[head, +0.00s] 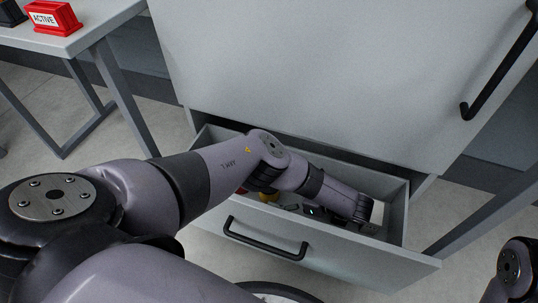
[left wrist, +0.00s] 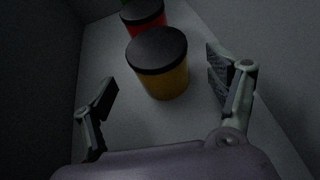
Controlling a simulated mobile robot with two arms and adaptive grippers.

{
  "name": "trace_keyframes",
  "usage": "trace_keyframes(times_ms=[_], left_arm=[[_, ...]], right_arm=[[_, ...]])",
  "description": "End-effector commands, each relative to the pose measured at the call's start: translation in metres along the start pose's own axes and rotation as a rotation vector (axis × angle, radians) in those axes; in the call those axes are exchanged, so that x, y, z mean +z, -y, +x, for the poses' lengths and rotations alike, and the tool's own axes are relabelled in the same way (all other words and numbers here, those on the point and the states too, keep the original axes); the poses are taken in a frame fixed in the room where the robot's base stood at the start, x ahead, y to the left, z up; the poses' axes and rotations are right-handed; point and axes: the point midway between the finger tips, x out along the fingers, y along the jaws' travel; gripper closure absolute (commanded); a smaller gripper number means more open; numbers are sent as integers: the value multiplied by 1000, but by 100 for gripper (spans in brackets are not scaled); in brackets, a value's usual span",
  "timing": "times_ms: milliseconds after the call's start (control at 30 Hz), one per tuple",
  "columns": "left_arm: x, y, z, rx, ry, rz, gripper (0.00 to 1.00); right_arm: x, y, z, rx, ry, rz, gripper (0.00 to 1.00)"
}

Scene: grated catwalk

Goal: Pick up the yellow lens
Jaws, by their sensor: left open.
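The yellow lens (left wrist: 165,83) is a short amber-yellow cylinder with a black top, upright on the grey drawer floor in the left wrist view. My left gripper (left wrist: 163,72) is open, with its two fingers spread to either side of the lens and apart from it. My right gripper is not in view.
Drawer (head: 400,233) walls close in on both sides. A table (head: 95,28) at left bears a red "ACTIVE" block (head: 52,18).

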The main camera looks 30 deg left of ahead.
Motion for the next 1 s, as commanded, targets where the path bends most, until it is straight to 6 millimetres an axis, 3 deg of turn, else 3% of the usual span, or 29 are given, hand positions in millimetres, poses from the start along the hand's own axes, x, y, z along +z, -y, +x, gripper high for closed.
trace_keyframes(times_ms=[200,333,633,1000], left_arm=[[-2,0,39,2,3,-1,20],[-1,0,54,2,2,-2,20],[0,0,58,1,0,-1,20],[0,0,57,1,0,-1,44]], right_arm=[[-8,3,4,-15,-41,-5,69],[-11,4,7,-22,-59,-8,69],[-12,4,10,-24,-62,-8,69],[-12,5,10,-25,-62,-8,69]])
